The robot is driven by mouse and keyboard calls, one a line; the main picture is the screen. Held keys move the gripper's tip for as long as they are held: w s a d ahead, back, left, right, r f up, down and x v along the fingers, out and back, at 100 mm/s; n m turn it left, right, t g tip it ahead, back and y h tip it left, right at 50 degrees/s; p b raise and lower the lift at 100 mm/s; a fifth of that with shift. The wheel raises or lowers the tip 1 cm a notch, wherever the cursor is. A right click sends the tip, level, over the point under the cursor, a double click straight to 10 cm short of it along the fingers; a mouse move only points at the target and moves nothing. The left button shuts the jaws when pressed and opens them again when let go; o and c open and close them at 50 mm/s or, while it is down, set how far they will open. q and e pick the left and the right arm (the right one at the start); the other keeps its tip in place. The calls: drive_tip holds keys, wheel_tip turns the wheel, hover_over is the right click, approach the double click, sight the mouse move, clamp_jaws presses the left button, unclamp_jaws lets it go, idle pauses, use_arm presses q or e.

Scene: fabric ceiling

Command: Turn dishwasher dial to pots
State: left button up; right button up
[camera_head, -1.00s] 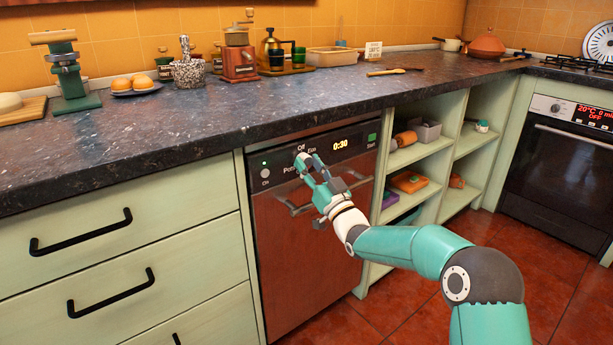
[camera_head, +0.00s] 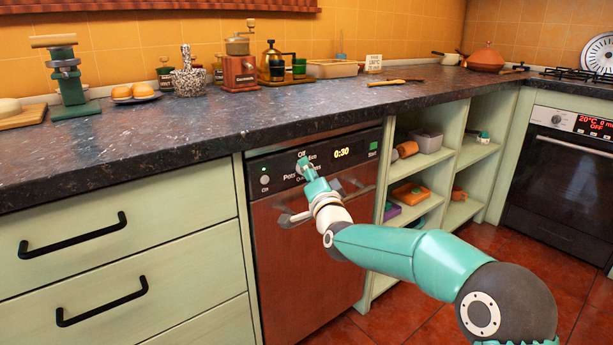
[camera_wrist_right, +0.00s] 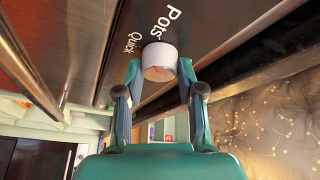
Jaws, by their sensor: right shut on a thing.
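The dishwasher (camera_head: 305,265) has a reddish-brown front and a dark control strip with the labels "Off" and "Pots" and a display (camera_head: 342,153) reading 0:30. The dial (camera_wrist_right: 159,62) is a short white round knob with a small orange-red mark, seen in the right wrist view near the words "Pots" and "Quick". My right gripper (camera_wrist_right: 160,68) is shut on the dial, one finger on each side. In the head view my right gripper (camera_head: 305,169) covers most of the dial, so its pointer setting cannot be read there. My left gripper is not in view.
The dark stone countertop (camera_head: 200,135) overhangs the control strip closely. A bar handle crosses the dishwasher front below my right gripper. Drawers with black handles (camera_head: 75,235) are on the left; open shelves (camera_head: 425,185) are on the right.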

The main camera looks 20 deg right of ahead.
drive_tip(key=shift+a+f+m+g, duration=0.35)
drive_tip(key=shift+a+m+g, duration=0.15)
drive_tip(key=shift+m, duration=0.5)
drive_tip(key=o, duration=1.1)
drive_tip(key=shift+w, duration=0.1)
drive_tip(key=shift+o, duration=0.2)
drive_tip(key=shift+d+r, duration=0.2)
drive_tip(key=shift+d, duration=0.05)
drive_tip(key=s+f, duration=0.1)
drive_tip(key=s, duration=1.1)
drive_tip(key=shift+a, duration=0.35)
